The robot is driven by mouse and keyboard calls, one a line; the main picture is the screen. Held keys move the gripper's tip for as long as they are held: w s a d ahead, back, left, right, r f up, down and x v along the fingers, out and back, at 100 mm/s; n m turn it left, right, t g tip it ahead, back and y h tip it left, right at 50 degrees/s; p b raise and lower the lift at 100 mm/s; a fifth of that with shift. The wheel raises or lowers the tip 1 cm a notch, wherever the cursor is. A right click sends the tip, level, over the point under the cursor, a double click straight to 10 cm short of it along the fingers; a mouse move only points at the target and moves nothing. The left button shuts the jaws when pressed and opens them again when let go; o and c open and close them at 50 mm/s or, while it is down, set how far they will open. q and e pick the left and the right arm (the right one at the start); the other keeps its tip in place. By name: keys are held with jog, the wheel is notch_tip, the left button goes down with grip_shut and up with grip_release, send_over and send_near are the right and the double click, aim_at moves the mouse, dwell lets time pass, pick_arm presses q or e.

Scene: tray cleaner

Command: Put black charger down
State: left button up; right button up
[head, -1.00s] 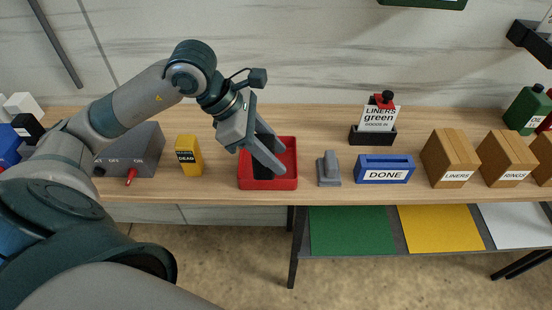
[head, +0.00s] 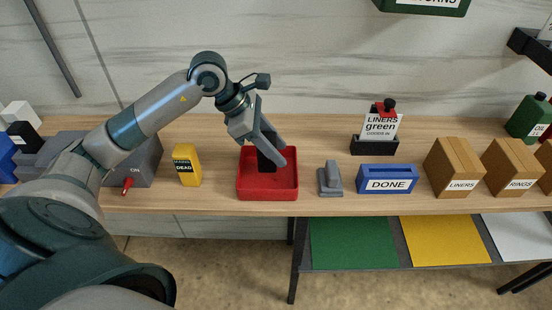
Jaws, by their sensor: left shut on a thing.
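The black charger (head: 265,163) is a dark block at the red tray, partly hidden behind my gripper's fingers. My left gripper (head: 272,157) comes in from the upper left and is shut on the charger. The charger is over or in the back part of the red tray (head: 268,191); I cannot tell whether its lower end touches the tray floor. The tray's front floor shows bare red. My right gripper is not in view.
Left of the tray stand a yellow "MAINS DEAD" block (head: 187,166) and a grey switch box (head: 146,163). To its right are a grey stand (head: 329,180), a blue "DONE" bin (head: 387,179), a black sign holder (head: 374,145) and cardboard boxes (head: 453,168).

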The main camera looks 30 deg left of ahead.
pick_arm(q)
notch_tip(320, 180, down, 3)
jog(key=shift+b, duration=0.6)
jog(key=shift+f, duration=0.45)
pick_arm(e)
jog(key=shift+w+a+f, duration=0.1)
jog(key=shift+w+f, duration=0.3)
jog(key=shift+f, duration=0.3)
pick_arm(q)
jog(key=shift+f, duration=0.1)
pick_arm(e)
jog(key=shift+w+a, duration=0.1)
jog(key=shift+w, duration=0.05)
pick_arm(q)
jog(key=o, duration=1.2)
jog(key=shift+c, duration=0.2)
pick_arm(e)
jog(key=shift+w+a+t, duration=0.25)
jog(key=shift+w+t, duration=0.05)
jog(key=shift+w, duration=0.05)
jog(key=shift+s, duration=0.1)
